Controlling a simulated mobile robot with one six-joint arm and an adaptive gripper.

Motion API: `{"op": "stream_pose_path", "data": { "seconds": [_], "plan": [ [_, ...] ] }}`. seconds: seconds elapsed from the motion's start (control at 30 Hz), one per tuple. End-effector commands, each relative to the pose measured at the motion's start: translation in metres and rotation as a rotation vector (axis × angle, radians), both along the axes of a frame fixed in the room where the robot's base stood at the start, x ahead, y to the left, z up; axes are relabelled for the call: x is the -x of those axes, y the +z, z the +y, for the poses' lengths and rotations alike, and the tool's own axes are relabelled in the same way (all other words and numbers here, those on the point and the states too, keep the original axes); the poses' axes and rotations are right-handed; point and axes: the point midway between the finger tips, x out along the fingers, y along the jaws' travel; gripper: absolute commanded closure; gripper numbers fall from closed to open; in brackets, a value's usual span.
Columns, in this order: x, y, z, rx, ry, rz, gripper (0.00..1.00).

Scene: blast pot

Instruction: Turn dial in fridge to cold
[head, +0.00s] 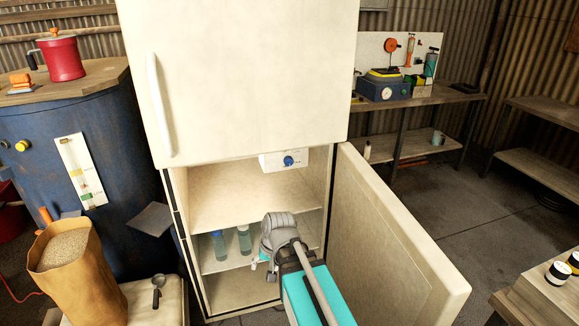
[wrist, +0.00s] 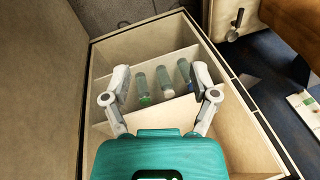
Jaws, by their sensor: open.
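The blue dial (head: 288,161) sits on a white control box (head: 270,162) at the top of the fridge's lower compartment. The cream fridge (head: 245,75) has its upper door shut and its lower door (head: 395,235) swung open to the right. My gripper (head: 262,262) is in front of the open compartment, well below the dial and apart from it. In the wrist view, my gripper (wrist: 162,82) has its two fingers spread wide with nothing held between them. The dial does not show in the wrist view, and its setting is too small to read.
Bottles (head: 219,245) stand on a shelf inside the fridge; they also show in the wrist view (wrist: 163,82). A blue drum (head: 35,160) and an open sack (head: 75,265) stand on the left. A workbench (head: 440,98) stands behind on the right.

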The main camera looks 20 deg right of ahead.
Motion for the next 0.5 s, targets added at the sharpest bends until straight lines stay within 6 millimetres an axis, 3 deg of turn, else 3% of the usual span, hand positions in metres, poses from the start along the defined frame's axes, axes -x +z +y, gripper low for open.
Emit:
{"op": "stream_pose_path", "data": {
  "seconds": [0.03,0.27,0.5],
  "plan": [
    [-0.019,-0.005,0.002,-0.061,-0.065,-0.037,0.13],
    [-0.097,0.006,0.002,-0.413,-0.432,-0.194,0.13],
    [-0.171,0.033,-0.028,-0.831,-0.839,-0.295,0.13]
  ]
}}
